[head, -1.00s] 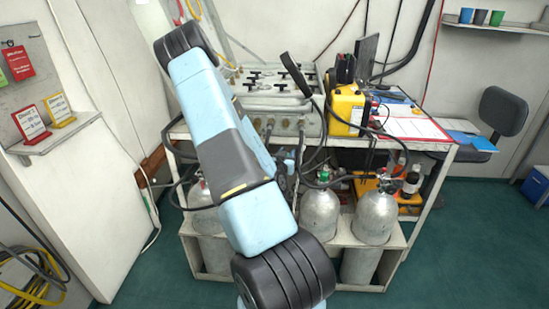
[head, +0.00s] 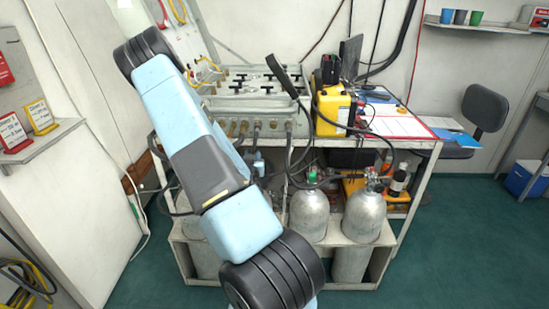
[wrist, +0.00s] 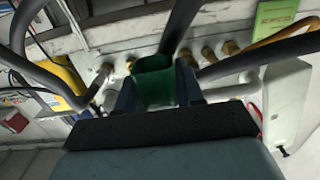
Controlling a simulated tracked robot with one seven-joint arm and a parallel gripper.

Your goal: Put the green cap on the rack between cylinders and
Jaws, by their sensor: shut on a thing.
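In the wrist view my gripper (wrist: 158,88) is shut on the green cap (wrist: 155,82), which looks like a small open cup between two dark fingers. It is held in front of a pale panel with brass fittings. In the head view the fingers and cap are not clear; my arm hides much of that area. Grey cylinders stand upright in the pale rack (head: 337,240) below the bench: a middle one (head: 308,217) and a right one (head: 364,218). More cylinder surface shows left of my arm, partly hidden. The middle cylinder has a green part (head: 312,176) at its valve.
The air panel (head: 255,100) and a yellow box (head: 333,108) are on the bench. Black hoses (head: 290,82) loop near the panel and cylinders, and dark hoses cross the wrist view. Green floor (head: 450,250) is open to the right. Several cups (head: 460,17) stand on a wall shelf.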

